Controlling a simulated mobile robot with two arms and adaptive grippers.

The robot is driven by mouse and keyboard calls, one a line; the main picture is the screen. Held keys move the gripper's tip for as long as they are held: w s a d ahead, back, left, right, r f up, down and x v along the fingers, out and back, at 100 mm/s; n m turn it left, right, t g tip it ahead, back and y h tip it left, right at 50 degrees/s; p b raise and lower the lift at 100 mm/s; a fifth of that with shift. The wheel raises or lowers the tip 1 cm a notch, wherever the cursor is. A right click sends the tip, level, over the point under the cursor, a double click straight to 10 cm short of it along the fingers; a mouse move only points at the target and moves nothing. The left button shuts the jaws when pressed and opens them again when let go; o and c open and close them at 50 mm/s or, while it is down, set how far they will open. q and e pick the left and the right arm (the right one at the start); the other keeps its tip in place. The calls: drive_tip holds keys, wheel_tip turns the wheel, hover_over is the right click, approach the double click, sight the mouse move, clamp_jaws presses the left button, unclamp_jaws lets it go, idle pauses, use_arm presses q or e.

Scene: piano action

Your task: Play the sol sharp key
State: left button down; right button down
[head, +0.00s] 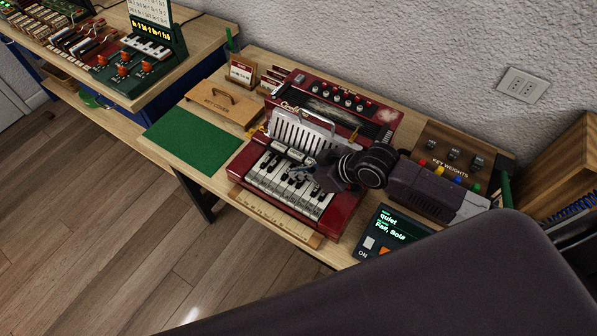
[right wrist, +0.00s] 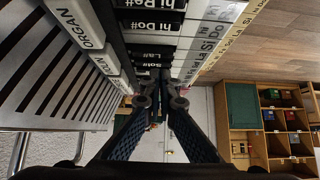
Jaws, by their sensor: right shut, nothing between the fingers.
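In the right wrist view, the black keys carry labels; the Sol# key (right wrist: 156,60) lies just beyond my fingertips, past the La# key (right wrist: 153,50). My right gripper (head: 303,173) is shut and empty, over the black keys at the right-hand part of the keyboard. Its closed fingertips (right wrist: 164,76) also show in the right wrist view, close to the Sol# key. I cannot tell whether they touch it. My left gripper is not in view.
A dark display (head: 388,236) reads "quiet" and is at the right front. A key cover (head: 222,103) and a green mat (head: 195,138) lie left of the keyboard. A key weights rack (head: 452,158) stands at the right.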

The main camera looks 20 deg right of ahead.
drive_tip(key=r+p, duration=0.4)
drive_tip(key=shift+s+d+r, duration=0.2)
drive_tip(key=shift+r, duration=0.1)
drive_tip(key=b+v, duration=0.1)
drive_tip(key=v, duration=0.8)
drive_tip(key=shift+b, duration=0.35)
